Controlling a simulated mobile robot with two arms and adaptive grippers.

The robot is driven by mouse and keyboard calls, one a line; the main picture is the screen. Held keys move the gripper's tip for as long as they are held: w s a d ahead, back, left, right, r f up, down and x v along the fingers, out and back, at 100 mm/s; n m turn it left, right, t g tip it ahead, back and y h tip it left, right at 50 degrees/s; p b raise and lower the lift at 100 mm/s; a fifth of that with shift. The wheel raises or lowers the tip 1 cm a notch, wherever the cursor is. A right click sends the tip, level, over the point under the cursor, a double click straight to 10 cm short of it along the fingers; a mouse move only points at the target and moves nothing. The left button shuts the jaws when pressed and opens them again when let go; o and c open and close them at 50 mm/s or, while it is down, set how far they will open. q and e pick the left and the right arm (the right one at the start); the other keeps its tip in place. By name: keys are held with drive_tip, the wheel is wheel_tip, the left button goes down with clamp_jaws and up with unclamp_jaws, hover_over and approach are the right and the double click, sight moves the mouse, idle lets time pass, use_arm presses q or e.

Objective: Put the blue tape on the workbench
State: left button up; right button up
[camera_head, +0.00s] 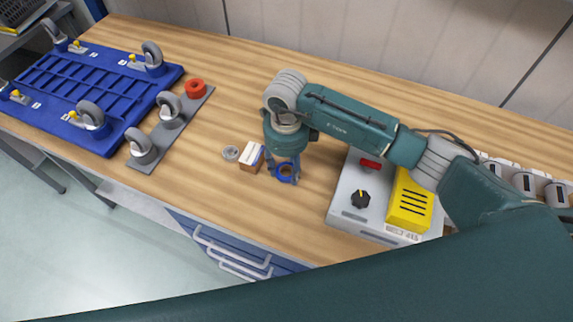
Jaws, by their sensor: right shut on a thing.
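The blue tape (286,178) is a small blue ring at the wooden workbench (215,192), near its front edge. My right gripper (284,176) points down, with its fingers on the tape and shut on it. The tape is at or just above the bench top; I cannot tell whether it touches. Part of the ring is hidden by the fingers. My left gripper is not in view.
A small box (250,157) and a grey ring (230,153) lie just left of my gripper. A grey control box (345,205) with a yellow part stands to the right. A blue wheeled frame (60,85), grey plate with casters (160,140) and red ring (195,88) are at left.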

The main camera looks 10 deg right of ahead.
drive_tip(key=shift+f, duration=0.2)
drive_tip(key=o, duration=1.1)
drive_tip(key=shift+r, duration=0.1)
drive_tip(key=shift+r, duration=0.25)
drive_tip(key=shift+w+r, duration=0.1)
drive_tip(key=shift+r, duration=0.2)
wheel_tip(320, 180, up, 11)
drive_tip(key=b, duration=0.4)
drive_tip(key=shift+r, duration=0.1)
